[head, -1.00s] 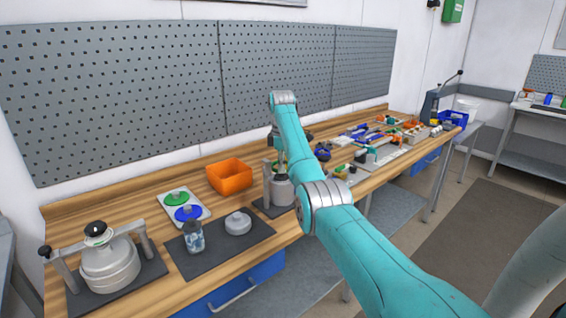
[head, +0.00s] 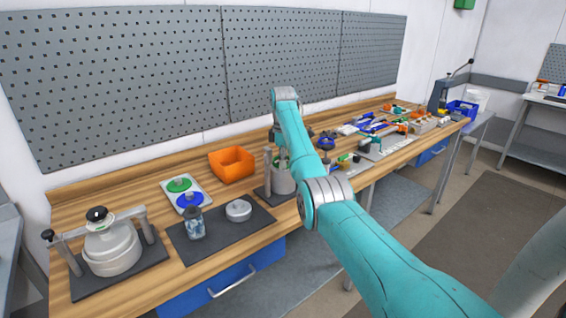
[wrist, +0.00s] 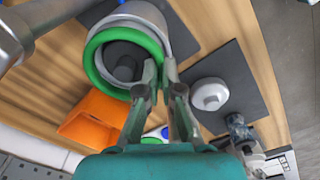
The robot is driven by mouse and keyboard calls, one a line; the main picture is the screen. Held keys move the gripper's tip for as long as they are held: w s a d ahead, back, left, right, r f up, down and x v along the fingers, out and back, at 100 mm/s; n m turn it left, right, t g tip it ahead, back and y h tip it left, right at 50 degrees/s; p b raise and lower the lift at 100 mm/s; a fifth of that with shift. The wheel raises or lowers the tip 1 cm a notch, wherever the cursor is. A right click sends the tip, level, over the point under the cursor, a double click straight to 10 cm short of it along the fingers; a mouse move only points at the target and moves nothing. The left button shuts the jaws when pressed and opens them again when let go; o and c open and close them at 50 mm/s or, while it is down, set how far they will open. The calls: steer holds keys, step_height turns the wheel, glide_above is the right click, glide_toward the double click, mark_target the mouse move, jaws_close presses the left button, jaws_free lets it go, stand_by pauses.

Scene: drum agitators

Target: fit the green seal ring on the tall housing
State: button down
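The green seal ring (wrist: 91,66) shows in the wrist view at the mouth of the tall housing (wrist: 172,24), a grey cylinder with a dark inside. The ring looks slightly offset from the housing's rim; I cannot tell whether it touches or is seated. My gripper (wrist: 160,70) has its fingertips closed on the ring's near right edge.
An orange bin (head: 232,164) stands left of the housing. A white tray (head: 202,206) holds green and blue parts. A dark mat (head: 219,240) carries a jar (head: 194,223) and a pale round cap (head: 238,211). A clamped housing (head: 112,248) stands far left. Cluttered tools lie right.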

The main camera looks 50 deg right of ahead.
steer(key=shift+f, duration=0.4)
stand_by(0.4)
steer(key=c, duration=1.2)
jaws_free()
steer(key=shift+c, duration=0.2)
